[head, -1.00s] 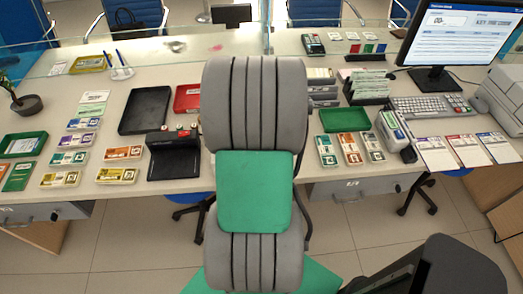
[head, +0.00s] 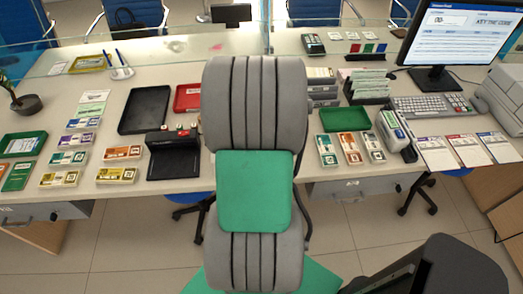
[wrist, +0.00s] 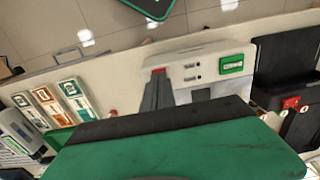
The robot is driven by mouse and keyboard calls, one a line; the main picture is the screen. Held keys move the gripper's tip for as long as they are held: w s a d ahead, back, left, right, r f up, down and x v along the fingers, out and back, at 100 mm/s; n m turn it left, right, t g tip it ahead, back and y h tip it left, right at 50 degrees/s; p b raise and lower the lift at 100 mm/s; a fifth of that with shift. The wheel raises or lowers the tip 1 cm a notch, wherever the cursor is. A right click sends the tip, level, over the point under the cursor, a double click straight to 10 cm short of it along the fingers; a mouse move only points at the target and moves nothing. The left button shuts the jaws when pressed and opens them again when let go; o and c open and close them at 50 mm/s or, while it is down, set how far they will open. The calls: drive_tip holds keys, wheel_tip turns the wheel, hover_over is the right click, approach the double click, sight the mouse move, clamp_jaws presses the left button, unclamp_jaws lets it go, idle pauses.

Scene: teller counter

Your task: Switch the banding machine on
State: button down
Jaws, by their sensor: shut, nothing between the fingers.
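The banding machine (wrist: 215,60) is a light grey box with a green-framed panel (wrist: 231,63) on its top, seen in the wrist view at upper middle. A dark slot opens on its near side. My gripper (wrist: 158,75) shows as dark grey fingers, shut and empty, reaching over the machine's left part. A small red patch lies at the fingertips; I cannot tell whether they touch it. My green and black hand covers the lower wrist view. In the head view my arm hides both the machine and my gripper.
A black tray box with stamps (head: 173,160) stands left of my arm. Banded note packs (head: 349,148) and a green tray (head: 345,119) lie to its right. A money counter (head: 394,127) stands further right. The counter's front edge runs close by.

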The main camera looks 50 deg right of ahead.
drive_tip(key=shift+f+b, duration=0.45)
drive_tip(key=shift+f, duration=0.3)
drive_tip(key=shift+r, duration=0.1)
wheel_tip(320, 180, up, 7)
drive_tip(key=p, duration=0.5)
idle(0.3)
